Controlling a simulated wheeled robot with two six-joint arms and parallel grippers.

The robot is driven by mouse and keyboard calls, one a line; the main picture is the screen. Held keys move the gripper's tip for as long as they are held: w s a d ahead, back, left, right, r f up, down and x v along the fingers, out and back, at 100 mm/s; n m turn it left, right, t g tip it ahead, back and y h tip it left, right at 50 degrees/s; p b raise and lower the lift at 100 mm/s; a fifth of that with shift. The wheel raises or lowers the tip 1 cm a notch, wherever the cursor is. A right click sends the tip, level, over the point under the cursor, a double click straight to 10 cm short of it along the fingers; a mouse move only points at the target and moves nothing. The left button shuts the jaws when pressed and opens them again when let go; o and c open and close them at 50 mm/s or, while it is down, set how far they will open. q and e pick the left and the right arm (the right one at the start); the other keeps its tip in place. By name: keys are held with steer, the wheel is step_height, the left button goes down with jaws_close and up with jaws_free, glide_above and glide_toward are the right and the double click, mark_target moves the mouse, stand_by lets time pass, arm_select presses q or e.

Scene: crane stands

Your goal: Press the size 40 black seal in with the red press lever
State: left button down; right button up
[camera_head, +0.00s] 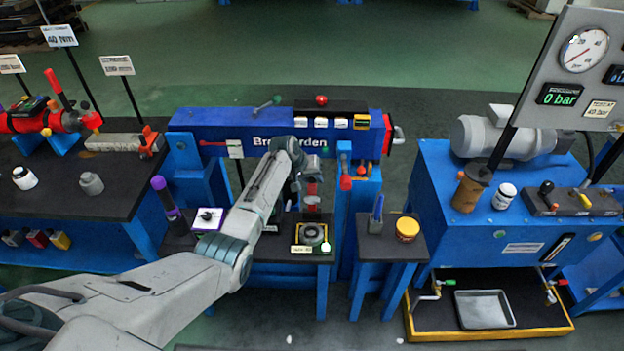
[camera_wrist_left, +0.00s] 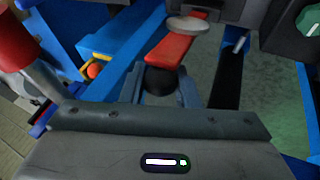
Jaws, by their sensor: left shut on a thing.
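My left gripper (camera_wrist_left: 162,92) is shut on that knob end. In the head view my left gripper (camera_head: 297,188) is above the small press bench, and a red part of the press (camera_head: 312,190) shows beside it. Below is a yellow-edged fixture (camera_head: 311,235) with a round grey-green piece in it. I cannot make out the black seal or read its size. My right gripper is not in view.
A red-handled lever (camera_head: 345,178) stands close to the right of the gripper. A small side table (camera_head: 376,248) with a yellow-red tub (camera_head: 407,229) stands to the right. A dark table (camera_head: 85,185) is at left.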

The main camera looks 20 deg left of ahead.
arm_select(q)
steer(key=c, duration=1.1)
jaws_free()
steer(key=shift+w, duration=0.1)
steer(key=shift+c, duration=0.2)
steer(key=b+v, duration=0.1)
steer(key=v, duration=0.9)
steer(key=shift+a+r, duration=0.15)
steer(key=shift+r, duration=0.15)
